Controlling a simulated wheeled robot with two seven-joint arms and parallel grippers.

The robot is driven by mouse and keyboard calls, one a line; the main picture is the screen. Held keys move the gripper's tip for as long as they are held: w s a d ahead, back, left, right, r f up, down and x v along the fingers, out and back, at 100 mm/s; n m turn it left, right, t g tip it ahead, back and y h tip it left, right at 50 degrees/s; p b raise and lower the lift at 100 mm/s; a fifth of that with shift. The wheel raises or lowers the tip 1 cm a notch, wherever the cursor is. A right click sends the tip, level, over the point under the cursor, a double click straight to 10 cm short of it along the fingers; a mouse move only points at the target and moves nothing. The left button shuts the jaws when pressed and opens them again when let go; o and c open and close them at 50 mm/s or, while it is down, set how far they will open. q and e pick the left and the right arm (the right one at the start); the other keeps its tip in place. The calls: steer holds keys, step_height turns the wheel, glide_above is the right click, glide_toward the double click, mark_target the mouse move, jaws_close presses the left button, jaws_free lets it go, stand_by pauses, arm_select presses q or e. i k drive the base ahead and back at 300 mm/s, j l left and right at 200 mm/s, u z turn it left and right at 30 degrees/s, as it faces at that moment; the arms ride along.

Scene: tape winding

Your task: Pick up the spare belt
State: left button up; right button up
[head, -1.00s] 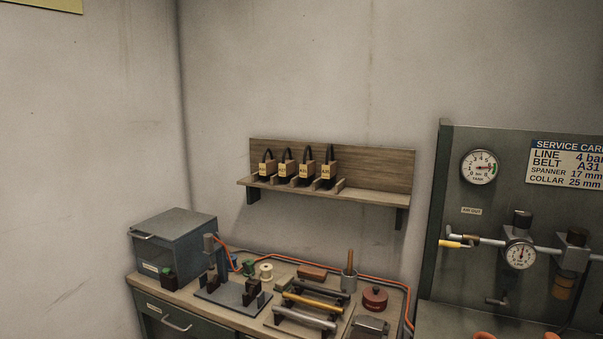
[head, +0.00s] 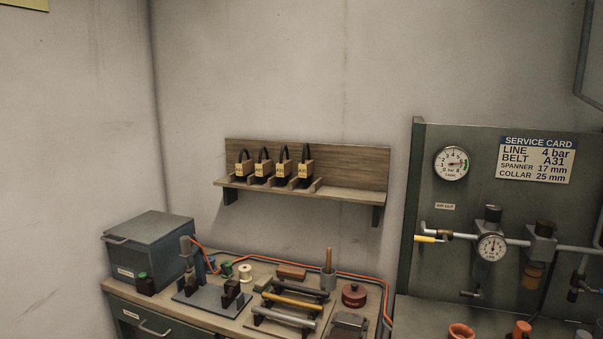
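Several black belts stand in a row on the left part of a wooden wall shelf (head: 345,192). Each belt loops up out of a wooden slot and has a yellow tag; the tag lettering is too small to read. The leftmost belt (head: 244,158) and the rightmost belt (head: 306,154) stand upright. A service card (head: 537,160) on the panel at the right reads LINE 4 bar, BELT A31, SPANNER 17 mm, COLLAR 25 mm. Neither of my grippers shows in the head view.
Below the shelf is a workbench with a grey metal box (head: 150,245), a dark fixture (head: 212,297), a rack of rollers (head: 290,302), a red round tin (head: 354,294) and an orange hose (head: 300,267). A gauge panel (head: 480,210) stands at the right.

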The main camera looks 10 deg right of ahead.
mark_target(284, 168)
steer(key=i+j+z, duration=0.45)
steer(key=i+j, duration=0.35)
